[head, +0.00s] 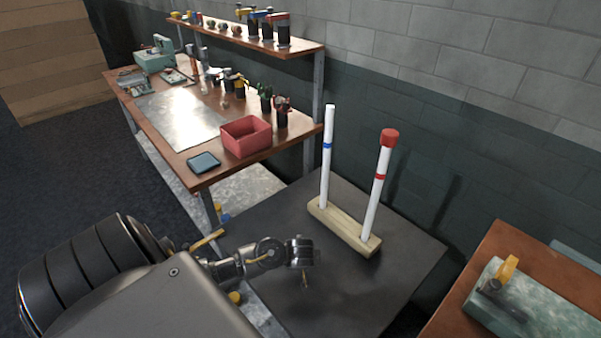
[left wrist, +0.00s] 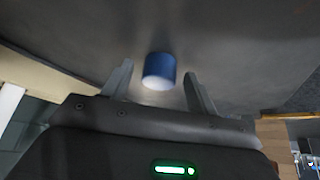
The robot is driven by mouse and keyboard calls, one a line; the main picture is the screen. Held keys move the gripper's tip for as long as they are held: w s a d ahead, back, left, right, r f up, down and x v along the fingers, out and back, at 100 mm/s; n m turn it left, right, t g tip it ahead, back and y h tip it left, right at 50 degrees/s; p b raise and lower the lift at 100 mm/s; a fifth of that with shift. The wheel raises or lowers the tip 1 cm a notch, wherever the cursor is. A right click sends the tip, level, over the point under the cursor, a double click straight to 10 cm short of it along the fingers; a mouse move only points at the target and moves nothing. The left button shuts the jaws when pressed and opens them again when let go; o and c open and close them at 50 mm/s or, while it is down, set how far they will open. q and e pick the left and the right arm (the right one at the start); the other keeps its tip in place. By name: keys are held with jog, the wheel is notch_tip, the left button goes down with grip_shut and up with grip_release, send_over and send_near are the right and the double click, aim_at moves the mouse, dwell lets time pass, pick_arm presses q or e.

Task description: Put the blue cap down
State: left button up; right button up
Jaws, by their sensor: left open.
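The blue cap (left wrist: 159,66) shows in the left wrist view at a dark grey surface, between the tips of my left gripper (left wrist: 158,82). The fingers are spread, with a visible gap on each side of the cap. In the head view my left gripper (head: 304,268) is low over the dark grey table (head: 345,300), and the cap is hidden there. A wooden block (head: 343,228) holds two upright white tubes: one with a blue band (head: 326,160) and no cap, one with a red band (head: 376,190) and a red cap (head: 389,138). My right gripper is not in view.
The block stands right of my left gripper, toward the back of the table. A workbench (head: 165,125) with a red bin (head: 246,137) and tools is behind on the left. Another wooden table (head: 500,250) is at right. The front right of the dark table is clear.

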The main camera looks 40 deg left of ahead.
pick_arm(q)
jog(key=shift+r, duration=0.25)
jog(key=p+v, duration=0.1)
jog(key=v, duration=1)
jog(key=shift+d+r, duration=0.2)
jog(key=shift+r, duration=0.15)
jog(key=shift+s, duration=0.15)
